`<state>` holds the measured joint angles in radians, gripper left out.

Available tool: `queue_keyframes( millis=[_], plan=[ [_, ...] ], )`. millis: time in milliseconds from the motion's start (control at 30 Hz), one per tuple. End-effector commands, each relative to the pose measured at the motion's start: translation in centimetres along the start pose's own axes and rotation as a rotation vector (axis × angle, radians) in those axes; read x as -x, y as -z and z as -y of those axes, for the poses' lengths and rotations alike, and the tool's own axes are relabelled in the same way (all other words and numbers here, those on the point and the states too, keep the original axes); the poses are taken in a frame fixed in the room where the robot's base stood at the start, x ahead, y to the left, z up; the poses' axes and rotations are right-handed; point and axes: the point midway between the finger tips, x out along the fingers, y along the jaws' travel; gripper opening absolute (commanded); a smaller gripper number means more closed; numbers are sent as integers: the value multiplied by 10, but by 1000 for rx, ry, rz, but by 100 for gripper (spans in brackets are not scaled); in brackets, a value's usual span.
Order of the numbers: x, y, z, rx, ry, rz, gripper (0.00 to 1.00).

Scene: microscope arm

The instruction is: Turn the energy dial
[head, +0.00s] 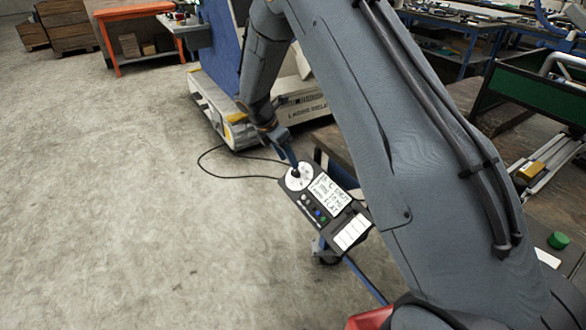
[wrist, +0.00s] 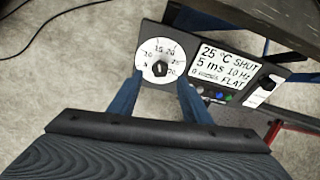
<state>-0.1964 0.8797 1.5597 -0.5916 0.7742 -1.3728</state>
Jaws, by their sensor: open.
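The energy dial (wrist: 157,50) is a white disc with numbers around a small black knob (wrist: 161,69). It sits on a dark control panel (wrist: 203,92). In the head view the dial (head: 293,183) is at the panel's upper left end. My gripper (wrist: 160,82) is open, with one blue finger at each side of the dial's lower part in the wrist view. The knob lies between the fingertips, with gaps on both sides. Whether the fingers touch the disc I cannot tell. In the head view my gripper (head: 291,157) is partly hidden by the arm.
The panel carries a white display (wrist: 224,64) and several coloured buttons (wrist: 208,94). A black cable (head: 231,176) runs over the floor from the panel. A workbench (head: 335,150) stands behind it. The floor at left is clear.

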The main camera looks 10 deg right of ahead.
Motion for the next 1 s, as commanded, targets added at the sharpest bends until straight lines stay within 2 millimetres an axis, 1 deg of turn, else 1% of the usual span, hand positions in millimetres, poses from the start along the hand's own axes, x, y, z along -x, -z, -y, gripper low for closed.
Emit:
queue_keyframes(
  millis=[100,333,500,767,867,1000],
  plan=[
    [-20,0,2,-1,4,-2,44],
    [-51,0,1,-3,2,-2,44],
    [-61,0,1,-4,1,-2,44],
    [-62,0,1,-4,0,-2,44],
    [-62,0,1,-5,0,-2,29],
    [-62,0,1,-5,1,-2,5]
  ],
)
